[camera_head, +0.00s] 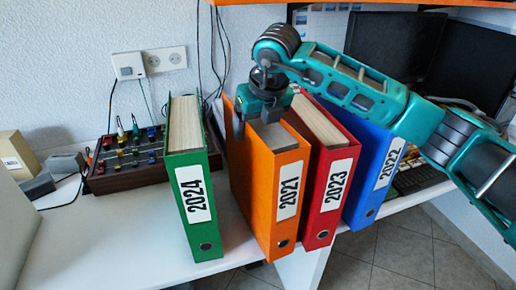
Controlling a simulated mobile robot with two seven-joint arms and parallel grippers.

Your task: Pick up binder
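Several upright binders stand in a row on the white desk: a green one marked 2024 (195,190), an orange one marked 2021 (262,185), a red one marked 2023 (332,185) and a blue one marked 2022 (380,165). My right gripper (264,112) comes in from the right, above the other binders, and points down at the top of the orange binder. One finger shows by its left cover; the other is mostly hidden, so I cannot tell if it grips. My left gripper is out of view.
A dark control box with knobs (128,175) lies behind the green binder. Small boxes (18,155) stand at the far left. Dark monitors (395,45) stand behind my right arm. The front left of the desk (110,235) is clear.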

